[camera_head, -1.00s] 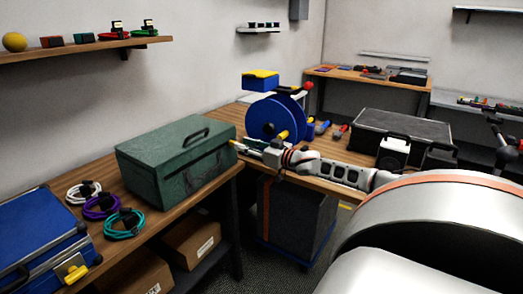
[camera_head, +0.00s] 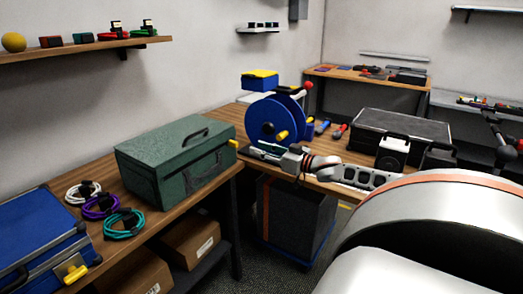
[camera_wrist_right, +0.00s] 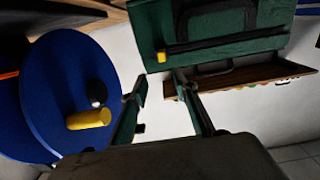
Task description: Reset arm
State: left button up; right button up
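My right gripper (camera_head: 262,152) is over the wooden bench, between the green toolbox (camera_head: 160,155) and the blue cable reel (camera_head: 268,122). In the right wrist view, its two fingers (camera_wrist_right: 160,82) are spread with nothing between them. The green toolbox (camera_wrist_right: 235,20) shows beyond the fingertips, with a black bar with a yellow end across it. The blue reel (camera_wrist_right: 55,85) with its yellow knob is to the left. My left gripper is not in view.
White (camera_head: 83,192), purple (camera_head: 101,207) and teal (camera_head: 124,223) cable coils lie between the blue case (camera_head: 38,240) and the toolbox. A black case (camera_head: 405,130) stands behind my right arm. A grey bin (camera_head: 295,220) is below the bench.

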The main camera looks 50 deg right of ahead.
jog(key=shift+s+f, duration=0.1)
dwell(0.6)
jog(key=s+a+f+g+p, duration=0.1)
jog(key=s+a+f+g, duration=0.1)
jog(key=s+a+f, duration=0.45)
jog(key=s+a+f+n+g+p, duration=0.1)
jog(key=s+a+f, duration=0.2)
jog(key=a+f, duration=0.7)
jog(key=s+a+f+g+p, duration=0.15)
jog(key=s+a+f, duration=0.35)
jog(key=f, duration=0.6)
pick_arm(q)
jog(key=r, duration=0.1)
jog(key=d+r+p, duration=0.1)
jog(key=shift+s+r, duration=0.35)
pick_arm(e)
jog(key=s+a+f+n+g, duration=0.1)
jog(key=s+a, duration=0.2)
jog(key=a, duration=0.6)
jog(key=s+a+f+g+y, duration=0.1)
jog(key=s+a, duration=0.3)
jog(key=a, duration=0.5)
jog(key=s+a+f+n+g, duration=0.1)
jog(key=s+a, duration=0.2)
jog(key=a, duration=0.6)
jog(key=shift+s+a+f+n, duration=0.25)
jog(key=shift+s+n, duration=0.05)
jog(key=shift+s, duration=0.1)
